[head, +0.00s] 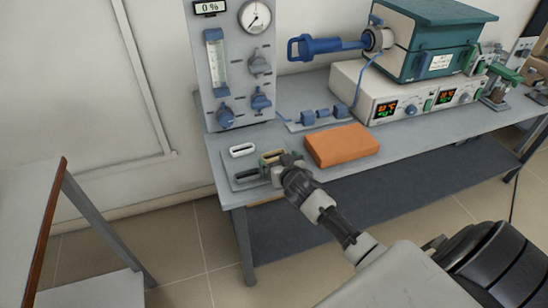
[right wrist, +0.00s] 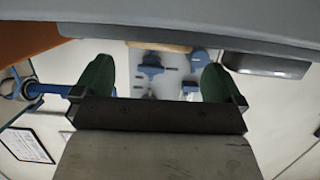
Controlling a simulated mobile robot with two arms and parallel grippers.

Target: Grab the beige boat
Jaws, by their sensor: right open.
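My right gripper (head: 286,162) is at the boat's right side in the head view. In the right wrist view its two green fingers (right wrist: 157,80) are spread apart. A tan edge, which looks like the beige boat (right wrist: 160,46), shows beyond and between the fingertips. I cannot tell whether they touch it. My left gripper is not in view.
An orange block (head: 342,145) lies close on the right. A grey flow panel (head: 236,65) stands behind. The furnace controller (head: 350,85) is further right.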

